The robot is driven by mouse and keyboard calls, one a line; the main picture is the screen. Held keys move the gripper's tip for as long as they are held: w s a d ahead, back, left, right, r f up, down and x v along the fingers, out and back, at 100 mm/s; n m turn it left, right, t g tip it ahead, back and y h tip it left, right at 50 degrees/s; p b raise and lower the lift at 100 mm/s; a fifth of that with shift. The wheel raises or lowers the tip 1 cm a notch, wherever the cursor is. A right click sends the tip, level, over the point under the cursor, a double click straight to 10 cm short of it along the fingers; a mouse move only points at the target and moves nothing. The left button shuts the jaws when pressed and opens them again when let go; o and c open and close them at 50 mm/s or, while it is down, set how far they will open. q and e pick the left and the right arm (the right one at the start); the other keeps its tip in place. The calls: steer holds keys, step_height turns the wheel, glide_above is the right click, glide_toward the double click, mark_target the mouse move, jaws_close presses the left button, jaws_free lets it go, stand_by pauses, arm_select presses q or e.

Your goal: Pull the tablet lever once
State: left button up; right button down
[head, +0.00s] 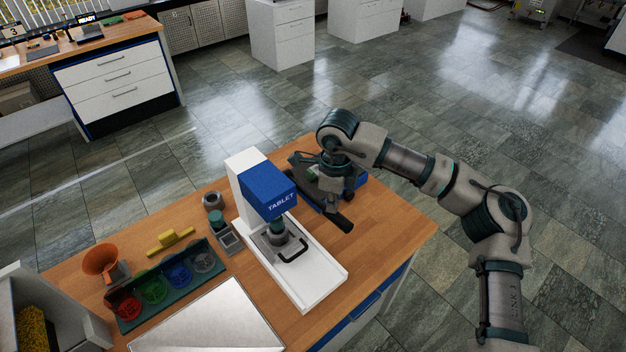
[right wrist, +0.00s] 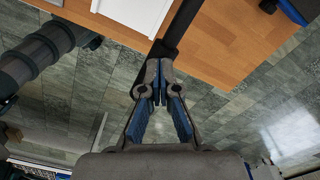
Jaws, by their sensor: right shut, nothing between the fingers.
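The tablet press (head: 268,190) stands on the wooden bench, with a white body and base and a blue head marked TABLET. Its dark lever (head: 340,219) slopes down along the right side of the head, partly hidden by my right arm. My right gripper (head: 330,182) is over the bench beside the lever, mostly hidden by its own wrist. In the right wrist view the gripper (right wrist: 160,78) has its fingertips together, with nothing between them. A black bar (right wrist: 182,28), which looks like the lever, runs just beyond the tips; contact cannot be told. My left gripper is out of view.
A blue object lies behind the lever, partly covered. A white panel (head: 210,325) lies in front. The bench's right front is clear.

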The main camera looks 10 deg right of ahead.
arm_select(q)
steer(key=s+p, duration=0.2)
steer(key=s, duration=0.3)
arm_select(e)
step_height(320, 180, up, 2)
steer(key=shift+r, duration=0.25)
arm_select(q)
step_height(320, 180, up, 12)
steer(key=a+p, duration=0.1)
steer(key=p, duration=1)
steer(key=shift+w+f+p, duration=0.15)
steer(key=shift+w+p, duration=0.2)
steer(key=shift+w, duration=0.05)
arm_select(e)
step_height(320, 180, up, 16)
steer(key=shift+r, duration=0.15)
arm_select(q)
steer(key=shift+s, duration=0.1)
